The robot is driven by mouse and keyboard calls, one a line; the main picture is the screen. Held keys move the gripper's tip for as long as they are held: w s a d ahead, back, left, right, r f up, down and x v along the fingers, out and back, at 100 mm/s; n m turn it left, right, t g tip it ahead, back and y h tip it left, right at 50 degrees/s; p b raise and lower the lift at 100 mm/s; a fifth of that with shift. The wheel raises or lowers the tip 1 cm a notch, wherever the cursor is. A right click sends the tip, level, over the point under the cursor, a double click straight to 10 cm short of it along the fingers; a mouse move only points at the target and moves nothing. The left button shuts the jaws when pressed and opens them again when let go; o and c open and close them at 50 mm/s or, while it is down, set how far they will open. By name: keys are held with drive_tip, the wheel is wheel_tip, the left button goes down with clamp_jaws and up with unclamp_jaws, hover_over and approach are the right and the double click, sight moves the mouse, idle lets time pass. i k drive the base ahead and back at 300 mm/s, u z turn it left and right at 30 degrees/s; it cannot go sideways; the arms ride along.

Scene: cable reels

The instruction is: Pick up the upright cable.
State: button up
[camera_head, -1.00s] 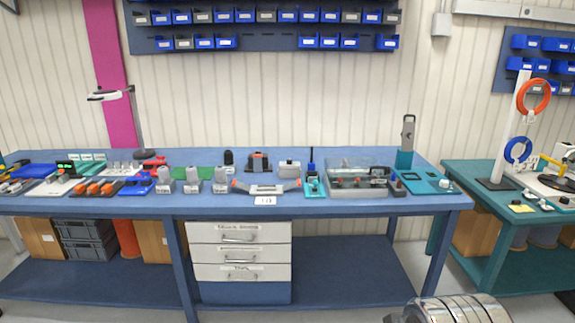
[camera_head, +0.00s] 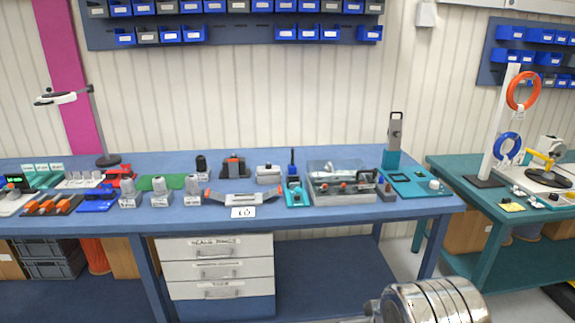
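An orange cable coil (camera_head: 523,91) hangs high on a white post (camera_head: 500,125) at the right. A blue cable coil (camera_head: 507,148) hangs lower on the same post. The post stands on a dark base on the teal table (camera_head: 455,178). I cannot tell which coil, if either, is the upright cable. My gripper's fingers are not in view. Only a shiny ringed metal part of my arm shows at the bottom right, well in front of the tables and apart from both coils.
A blue workbench (camera_head: 330,218) with many small tools and fixtures fills the middle. White drawers (camera_head: 220,267) sit under it. A yellow-armed device (camera_head: 543,163) stands right of the post. Grey floor shows in the gap between the two tables.

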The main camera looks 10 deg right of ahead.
sight(292, 168)
drive_tip(key=i, duration=2.2)
